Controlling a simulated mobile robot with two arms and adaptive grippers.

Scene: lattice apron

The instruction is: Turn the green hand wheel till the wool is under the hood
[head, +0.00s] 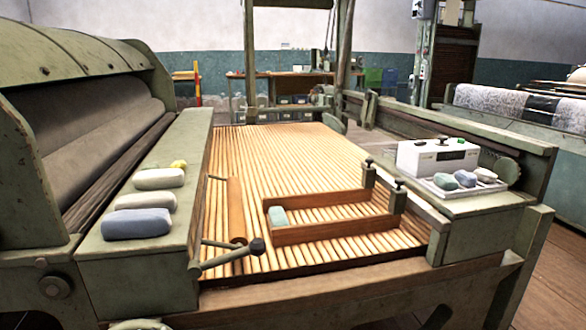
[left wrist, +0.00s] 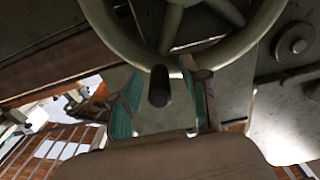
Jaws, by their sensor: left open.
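The green hand wheel (left wrist: 165,30) fills the top of the left wrist view; in the head view only its rim (head: 140,324) shows at the bottom edge. Its dark handle (left wrist: 158,86) points toward the wrist camera. My left gripper (left wrist: 160,80) is open, with one finger on each side of the handle; I cannot tell whether either touches it. A pale green piece of wool (head: 278,216) lies on the wooden slat lattice (head: 275,150), at the left end of a wooden guide frame (head: 330,232). The green curved hood (head: 75,45) stands at the left over rollers. My right gripper is not in view.
The ledge (head: 185,235) left of the lattice holds white, blue and yellow pieces. A lever with a dark knob (head: 257,246) sticks out over the lattice's front left. A white box (head: 437,158) and a tray of small pieces (head: 445,190) sit on the right ledge.

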